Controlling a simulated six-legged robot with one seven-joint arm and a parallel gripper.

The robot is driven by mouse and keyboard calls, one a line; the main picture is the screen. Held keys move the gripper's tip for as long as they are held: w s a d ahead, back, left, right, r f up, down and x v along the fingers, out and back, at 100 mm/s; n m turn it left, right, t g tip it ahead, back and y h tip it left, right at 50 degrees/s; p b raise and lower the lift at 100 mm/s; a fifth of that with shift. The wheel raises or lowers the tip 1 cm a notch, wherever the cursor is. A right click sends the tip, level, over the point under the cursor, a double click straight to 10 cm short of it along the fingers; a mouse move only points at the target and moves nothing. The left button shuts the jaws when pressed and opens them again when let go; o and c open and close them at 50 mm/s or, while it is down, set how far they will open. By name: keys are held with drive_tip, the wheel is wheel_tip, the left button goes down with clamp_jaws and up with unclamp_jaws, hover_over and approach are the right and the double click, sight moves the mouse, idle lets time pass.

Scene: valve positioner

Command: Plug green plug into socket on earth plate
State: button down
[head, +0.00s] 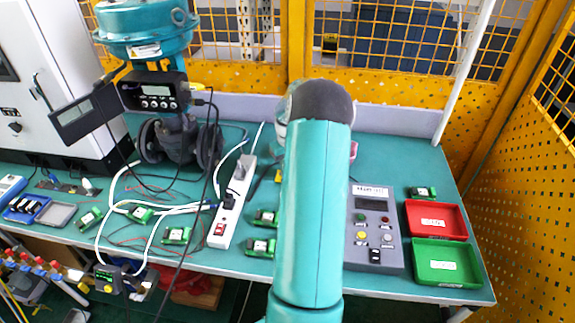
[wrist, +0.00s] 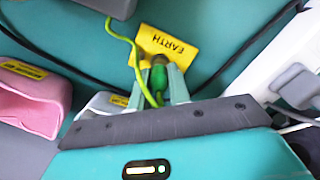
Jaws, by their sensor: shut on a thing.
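In the wrist view, my gripper (wrist: 160,75) is shut on the green plug (wrist: 158,77), which sits upright between the two pale fingers. A green-yellow cable (wrist: 130,48) runs from the plug up to the top left. The yellow earth plate (wrist: 181,42), marked EARTH, lies just beyond the fingertips. A dark, brassy round part (wrist: 159,60) shows at the plug's tip, over the plate's near edge. I cannot tell whether the plug is in the socket or only in front of it. In the head view my own arm hides the gripper, plug and plate.
A pink holder (wrist: 30,98) and a pale holder (wrist: 103,104) stand left of the gripper. A white power strip (wrist: 290,60) is at the right; it also shows in the head view (head: 235,200). A grey control box (head: 374,230) and red (head: 436,220) and green (head: 447,263) trays lie right.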

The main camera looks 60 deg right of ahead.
drive_tip(key=shift+f, duration=0.1)
idle(0.4)
drive_tip(key=c, duration=0.9)
unclamp_jaws()
drive_tip(key=shift+r, duration=3.55)
